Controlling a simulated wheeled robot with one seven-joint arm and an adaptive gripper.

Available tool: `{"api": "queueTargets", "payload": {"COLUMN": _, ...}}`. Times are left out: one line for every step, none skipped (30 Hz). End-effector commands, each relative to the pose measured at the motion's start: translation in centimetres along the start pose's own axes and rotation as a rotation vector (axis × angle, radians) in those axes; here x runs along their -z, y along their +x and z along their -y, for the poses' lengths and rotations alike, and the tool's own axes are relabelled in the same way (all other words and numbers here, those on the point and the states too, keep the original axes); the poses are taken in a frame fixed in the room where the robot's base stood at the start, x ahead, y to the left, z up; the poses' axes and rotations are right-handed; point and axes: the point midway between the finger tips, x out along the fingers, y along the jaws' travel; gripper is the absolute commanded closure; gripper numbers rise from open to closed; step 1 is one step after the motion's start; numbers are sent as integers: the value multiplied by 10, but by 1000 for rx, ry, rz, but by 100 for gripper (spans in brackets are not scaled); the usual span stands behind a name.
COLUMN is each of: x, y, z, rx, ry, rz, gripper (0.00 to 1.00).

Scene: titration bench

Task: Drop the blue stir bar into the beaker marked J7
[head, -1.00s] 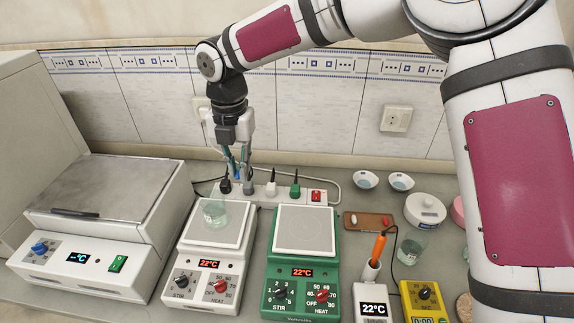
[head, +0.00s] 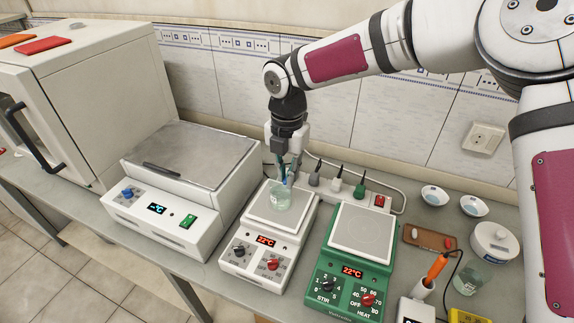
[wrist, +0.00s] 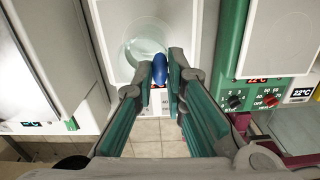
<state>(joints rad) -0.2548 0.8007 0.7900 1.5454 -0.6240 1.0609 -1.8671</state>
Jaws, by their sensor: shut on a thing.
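My gripper (head: 287,180) is shut on the blue stir bar (wrist: 159,68), which is upright between the fingertips in the wrist view. A clear glass beaker (head: 278,197) stands on the plate of the white hotplate stirrer (head: 254,213). The fingertips are above this beaker, near its rim. In the wrist view the stir bar overlaps the edge of the beaker (wrist: 141,48). A second glass beaker (head: 470,277) stands on the bench at the right. I cannot read a J7 mark on either beaker.
A green hotplate stirrer (head: 362,232) with an empty plate is to the right. A power strip with plugs (head: 340,185) is behind. A brown tray (head: 428,238) with a white and a red bar, and two small dishes (head: 435,195), are farther right. A white box unit (head: 185,180) is left.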

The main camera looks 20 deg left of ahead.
Motion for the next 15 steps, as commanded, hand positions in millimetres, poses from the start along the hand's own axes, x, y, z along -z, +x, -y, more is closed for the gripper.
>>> {"api": "queueTargets", "payload": {"x": 0, "y": 2, "z": 0, "rx": 0, "ry": 0, "rz": 0, "gripper": 99}}
{"api": "queueTargets", "payload": {"x": 0, "y": 2, "z": 0, "rx": 0, "ry": 0, "rz": 0, "gripper": 99}}
{"api": "queueTargets", "payload": {"x": 0, "y": 2, "z": 0, "rx": 1, "ry": 0, "rz": 0, "gripper": 99}}
{"api": "queueTargets", "payload": {"x": 0, "y": 3, "z": 0, "rx": 1, "ry": 0, "rz": 0, "gripper": 99}}
{"api": "queueTargets", "payload": {"x": 0, "y": 3, "z": 0, "rx": 0, "ry": 0, "rz": 0, "gripper": 99}}
{"api": "queueTargets", "payload": {"x": 0, "y": 3, "z": 0, "rx": 1, "ry": 0, "rz": 0, "gripper": 99}}
{"api": "queueTargets", "payload": {"x": 0, "y": 3, "z": 0, "rx": 1, "ry": 0, "rz": 0, "gripper": 99}}
{"api": "queueTargets", "payload": {"x": 0, "y": 3, "z": 0, "rx": 1, "ry": 0, "rz": 0, "gripper": 99}}
{"api": "queueTargets", "payload": {"x": 0, "y": 3, "z": 0, "rx": 1, "ry": 0, "rz": 0, "gripper": 99}}
{"api": "queueTargets", "payload": {"x": 0, "y": 3, "z": 0, "rx": 1, "ry": 0, "rz": -1, "gripper": 83}}
{"api": "queueTargets", "payload": {"x": 0, "y": 3, "z": 0, "rx": 1, "ry": 0, "rz": -1, "gripper": 76}}
{"api": "queueTargets", "payload": {"x": 0, "y": 3, "z": 0, "rx": 1, "ry": 0, "rz": -1, "gripper": 67}}
{"api": "queueTargets", "payload": {"x": 0, "y": 3, "z": 0, "rx": 1, "ry": 0, "rz": -1, "gripper": 64}}
{"api": "queueTargets", "payload": {"x": 0, "y": 3, "z": 0, "rx": 1, "ry": 0, "rz": -1, "gripper": 64}}
{"api": "queueTargets", "payload": {"x": 0, "y": 3, "z": 0, "rx": 1, "ry": 0, "rz": -1, "gripper": 64}}
